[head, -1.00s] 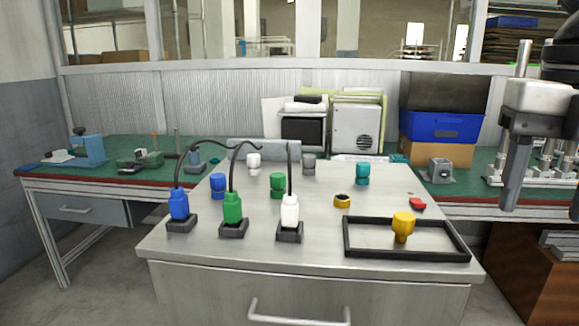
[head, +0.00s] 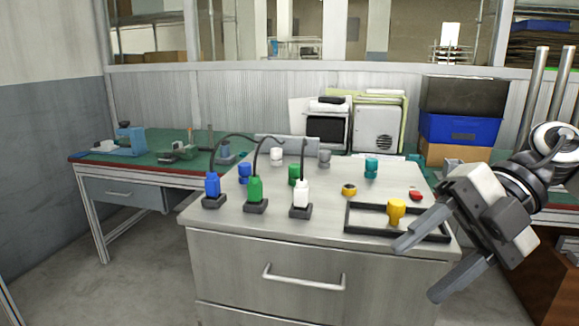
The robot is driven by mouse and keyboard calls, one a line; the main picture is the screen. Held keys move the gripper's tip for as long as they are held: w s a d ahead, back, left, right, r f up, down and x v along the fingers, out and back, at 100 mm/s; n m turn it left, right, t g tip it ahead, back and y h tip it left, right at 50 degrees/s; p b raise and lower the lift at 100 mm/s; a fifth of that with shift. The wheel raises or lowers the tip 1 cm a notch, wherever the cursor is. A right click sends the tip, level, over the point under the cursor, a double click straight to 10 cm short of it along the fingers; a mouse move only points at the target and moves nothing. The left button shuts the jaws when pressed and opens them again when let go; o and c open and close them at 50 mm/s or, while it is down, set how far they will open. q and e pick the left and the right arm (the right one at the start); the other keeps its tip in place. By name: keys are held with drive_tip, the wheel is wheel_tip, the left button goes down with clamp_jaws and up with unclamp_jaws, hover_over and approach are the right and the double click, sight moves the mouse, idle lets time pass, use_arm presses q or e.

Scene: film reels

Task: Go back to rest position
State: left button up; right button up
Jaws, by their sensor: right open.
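My right gripper (head: 418,268) is open and empty at the right of the head view. Its fingers point down and to the left, in front of the metal cabinet's right front corner, and overlap the view of the black tray's right end. My left gripper is out of view. A yellow piece (head: 396,211) stands in the black-rimmed tray (head: 358,230) on the cabinet top, apart from the gripper.
The metal cabinet (head: 225,208) carries blue (head: 212,186), green (head: 255,190) and white (head: 301,193) connectors with black cables, plus several loose coloured pieces. A green-topped workbench (head: 150,160) runs behind. Open floor (head: 150,285) lies at the left.

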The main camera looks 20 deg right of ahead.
drive_tip(key=w+a+f+m+t+y+p, duration=0.1)
drive_tip(key=w+a+f+m+t+p, duration=0.1)
drive_tip(key=w+f+m+t, duration=0.45)
drive_tip(key=w+a+f+m+t+p, duration=0.2)
drive_tip(key=f+m+t, duration=0.1)
drive_tip(key=m+t, duration=0.75)
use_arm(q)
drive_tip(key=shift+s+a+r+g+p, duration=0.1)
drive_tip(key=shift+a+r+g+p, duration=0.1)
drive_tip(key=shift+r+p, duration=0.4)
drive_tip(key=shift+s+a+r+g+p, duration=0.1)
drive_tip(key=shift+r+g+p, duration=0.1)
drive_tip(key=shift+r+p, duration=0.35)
use_arm(e)
drive_tip(key=s+a+f+m+g+h, duration=0.3)
drive_tip(key=s+f+m+h, duration=0.1)
drive_tip(key=f, duration=0.6)
drive_tip(key=s+a+f+m+g+h, duration=0.3)
drive_tip(key=s+f+m, duration=0.3)
drive_tip(key=f, duration=0.4)
drive_tip(key=shift+s+a+m+h, duration=0.3)
drive_tip(key=shift+m+h, duration=0.3)
drive_tip(key=shift+h, duration=0.3)
